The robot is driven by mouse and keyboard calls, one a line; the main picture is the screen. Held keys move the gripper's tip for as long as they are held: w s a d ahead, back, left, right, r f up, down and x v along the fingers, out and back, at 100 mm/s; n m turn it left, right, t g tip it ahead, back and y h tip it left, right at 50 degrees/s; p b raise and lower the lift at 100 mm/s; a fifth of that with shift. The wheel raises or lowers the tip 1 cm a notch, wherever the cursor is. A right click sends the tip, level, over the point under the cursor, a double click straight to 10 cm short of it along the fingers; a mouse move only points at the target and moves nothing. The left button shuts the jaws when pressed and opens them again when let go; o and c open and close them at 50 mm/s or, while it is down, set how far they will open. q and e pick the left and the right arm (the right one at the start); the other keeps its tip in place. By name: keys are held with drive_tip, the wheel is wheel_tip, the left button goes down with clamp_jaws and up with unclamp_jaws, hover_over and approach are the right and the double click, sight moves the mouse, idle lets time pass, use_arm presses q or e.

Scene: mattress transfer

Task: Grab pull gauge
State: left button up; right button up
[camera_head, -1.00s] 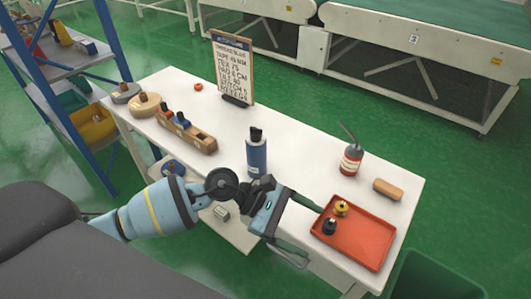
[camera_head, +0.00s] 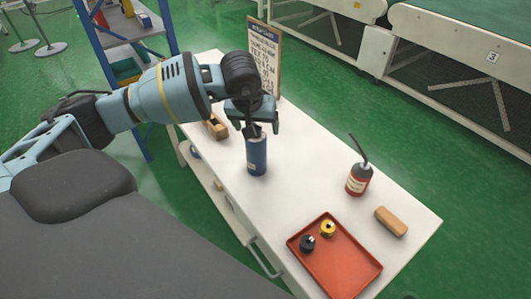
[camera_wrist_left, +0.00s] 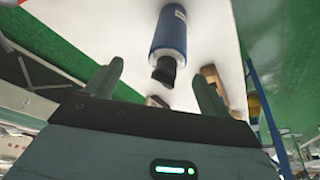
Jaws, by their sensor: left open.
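No label marks a pull gauge; the blue cylinder with a dark top (camera_head: 257,154) stands upright on the white table and may be it. My left gripper (camera_head: 262,125) is open above and just behind its top, partly hiding it. In the left wrist view, the blue cylinder (camera_wrist_left: 171,32) lies ahead between the two spread fingers (camera_wrist_left: 156,71), with its black cap toward me. I cannot tell whether a finger touches it. My right gripper is not in view.
A red tray (camera_head: 345,268) holds a black and a yellow piece. A wooden item (camera_head: 215,127) and a sign board (camera_head: 264,55) are behind my arm. The table's (camera_head: 310,180) middle is clear.

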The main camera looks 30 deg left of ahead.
sight(256, 153)
use_arm(q)
drive_tip(key=shift+w+a+r+y, duration=0.25)
drive_tip(key=shift+a+r+y, duration=0.15)
drive_tip(key=shift+a+r, duration=0.25)
drive_tip(key=shift+x, duration=4.1)
drive_tip(key=shift+d+r, duration=0.1)
drive_tip(key=shift+r, duration=0.05)
clamp_jaws()
